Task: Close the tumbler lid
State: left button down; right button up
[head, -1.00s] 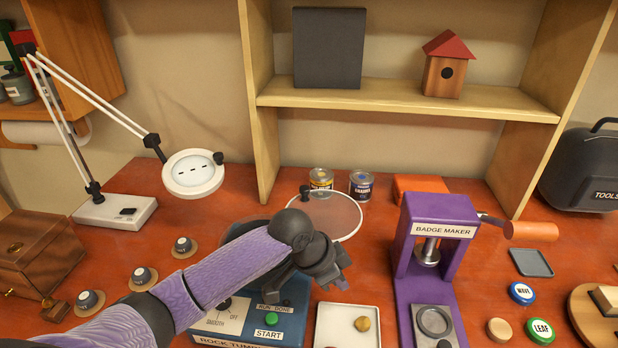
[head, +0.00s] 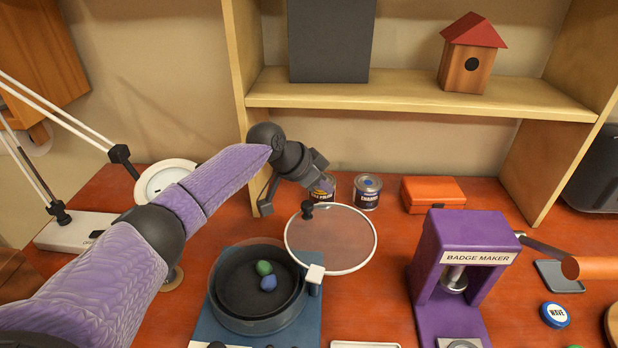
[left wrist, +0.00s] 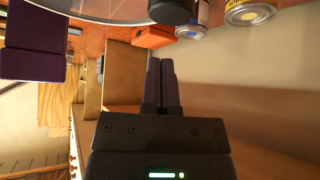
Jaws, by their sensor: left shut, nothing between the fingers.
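The rock tumbler's dark round drum (head: 226,300) sits on a blue base, open at the top, with a green stone (head: 264,267) and a blue stone (head: 268,283) inside. Its clear round lid (head: 335,240) has a white rim and a black knob (head: 308,211). It stands open, swung back to the right of the drum from a pale hinge block (head: 315,274). My left gripper (head: 324,188) is shut and empty, behind the lid near the knob. In the left wrist view its fingers (left wrist: 162,82) are together; the lid's rim (left wrist: 85,17) and knob (left wrist: 170,10) show above them, apart.
Paint cans (head: 367,192) and an orange box (head: 433,194) stand behind the lid, close to my gripper. A purple badge maker (head: 465,240) stands to the right. A shelf unit (head: 400,92) rises behind. A magnifier lamp (head: 165,181) is at the left.

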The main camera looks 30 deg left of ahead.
aim_at(314, 215)
pick_arm(q)
jog(key=shift+b+x, duration=0.3)
jog(key=shift+x, duration=0.9)
jog(key=shift+s+a+f, duration=0.15)
jog(key=shift+s+f, duration=0.05)
jog(key=shift+f, duration=0.05)
jog(key=shift+s+a+p, duration=0.65)
jog(key=shift+s+a, duration=0.1)
jog(key=shift+s, duration=0.35)
jog(key=shift+s+a, duration=0.15)
jog(key=shift+s, duration=0.15)
